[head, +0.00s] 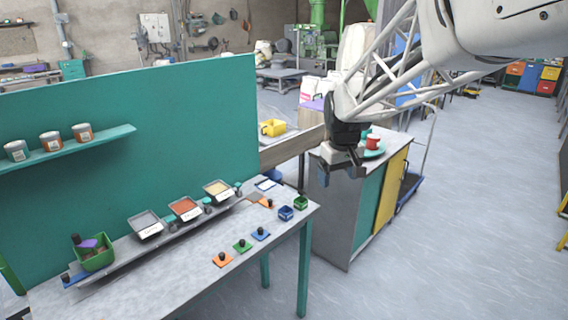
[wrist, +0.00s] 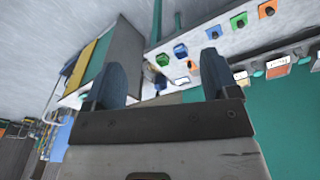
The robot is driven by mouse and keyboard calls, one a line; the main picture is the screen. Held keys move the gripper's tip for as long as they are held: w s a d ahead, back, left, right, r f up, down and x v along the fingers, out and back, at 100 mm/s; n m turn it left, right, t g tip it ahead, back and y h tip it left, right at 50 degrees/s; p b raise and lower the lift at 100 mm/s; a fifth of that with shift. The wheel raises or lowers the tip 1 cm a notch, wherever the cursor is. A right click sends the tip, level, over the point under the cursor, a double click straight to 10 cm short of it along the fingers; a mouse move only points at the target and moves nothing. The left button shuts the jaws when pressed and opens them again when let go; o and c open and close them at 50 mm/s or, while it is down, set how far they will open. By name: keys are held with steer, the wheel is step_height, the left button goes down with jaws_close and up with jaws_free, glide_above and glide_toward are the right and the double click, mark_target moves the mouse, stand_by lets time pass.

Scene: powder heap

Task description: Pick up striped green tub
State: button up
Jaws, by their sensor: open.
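A small green tub (head: 301,202) stands near the right end of the workbench, beside a small blue tub (head: 286,213). Any stripes on it are too small to make out clearly. In the wrist view the green tub (wrist: 162,60) shows between my two fingers, with the blue tub (wrist: 180,51) beside it. My gripper (head: 341,175) is open and empty. It hangs in the air above and to the right of the tubs, apart from them, in front of the grey cabinet.
The workbench (head: 190,268) also holds orange, green and blue pads with black knobs, several labelled trays (head: 185,208) on a raised rail, and a larger green bin (head: 95,256) at left. A teal panel (head: 140,130) stands behind. A cabinet (head: 338,215) stands at right.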

steer(key=w+a+f+n, duration=0.1)
steer(key=w+f, duration=0.4)
steer(key=w, duration=0.4)
steer(key=w+a+f+n, duration=0.2)
steer(key=w+f, duration=0.2)
steer(key=w, duration=0.5)
steer(key=n+g, duration=0.1)
steer(key=n, duration=0.1)
glide_toward(301, 201)
steer(key=s, duration=0.2)
steer(key=shift+f, duration=0.2)
steer(key=shift+f, duration=1.3)
steer(key=shift+s+a+f, duration=0.1)
steer(key=shift+f, duration=1.2)
steer(key=shift+s+a+f, duration=0.1)
steer(key=shift+f, duration=1.2)
steer(key=c, duration=1)
